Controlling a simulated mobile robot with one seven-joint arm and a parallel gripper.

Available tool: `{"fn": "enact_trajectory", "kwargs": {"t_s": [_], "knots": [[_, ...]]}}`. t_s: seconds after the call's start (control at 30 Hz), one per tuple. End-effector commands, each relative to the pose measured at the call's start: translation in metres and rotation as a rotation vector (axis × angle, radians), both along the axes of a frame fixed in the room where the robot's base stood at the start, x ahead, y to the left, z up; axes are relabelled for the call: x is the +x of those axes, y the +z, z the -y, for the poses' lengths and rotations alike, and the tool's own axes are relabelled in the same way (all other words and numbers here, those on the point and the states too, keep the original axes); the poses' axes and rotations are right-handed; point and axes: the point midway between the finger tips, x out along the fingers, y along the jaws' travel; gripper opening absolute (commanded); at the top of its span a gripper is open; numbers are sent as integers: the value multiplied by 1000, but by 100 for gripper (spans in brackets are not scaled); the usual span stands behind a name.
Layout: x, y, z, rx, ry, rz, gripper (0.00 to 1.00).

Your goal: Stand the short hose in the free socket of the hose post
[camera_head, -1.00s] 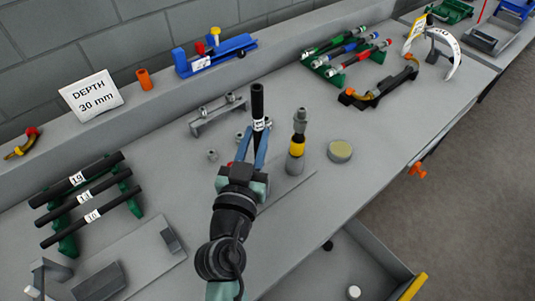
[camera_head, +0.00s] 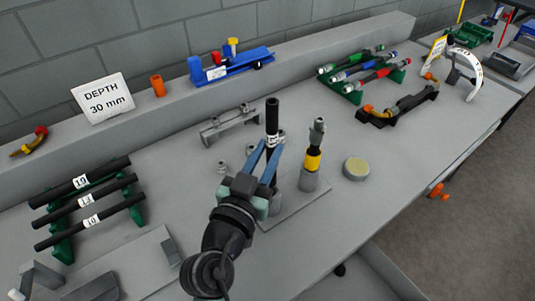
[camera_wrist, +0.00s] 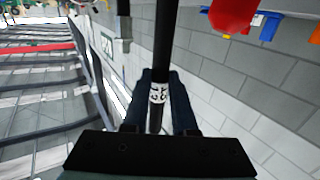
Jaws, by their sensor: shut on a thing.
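My gripper (camera_head: 269,152) is shut on the short black hose (camera_head: 272,114), which has a white label. The hose is near upright, its upper part standing above the fingers. The wrist view shows the hose (camera_wrist: 166,45) between the fingers (camera_wrist: 160,78); its label is partly readable. The hose post has a grey base plate (camera_head: 318,192). Its right socket (camera_head: 309,181) holds a fitting with a yellow band (camera_head: 313,160). A grey cylinder (camera_head: 275,206), apparently the other socket, is partly hidden by my gripper. The hose's lower end is hidden, so I cannot tell whether it touches the socket.
A round yellow-topped tin (camera_head: 356,168) stands right of the post. A grey bracket (camera_head: 230,124) is behind my gripper. A green rack (camera_head: 62,245) with black hoses is at left. Coloured hoses (camera_head: 362,68) lie on another rack behind right.

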Motion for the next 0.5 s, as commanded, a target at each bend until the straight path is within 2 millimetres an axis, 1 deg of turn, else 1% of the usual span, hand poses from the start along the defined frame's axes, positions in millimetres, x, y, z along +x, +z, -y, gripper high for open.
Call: {"fn": "enact_trajectory", "kwargs": {"t_s": [0.03,0.2,0.33,0.5], "knots": [[0,-9,0,0,0,2,0],[0,-22,0,1,1,3,0],[0,-28,0,1,1,3,0],[0,-32,0,1,1,3,0]]}}
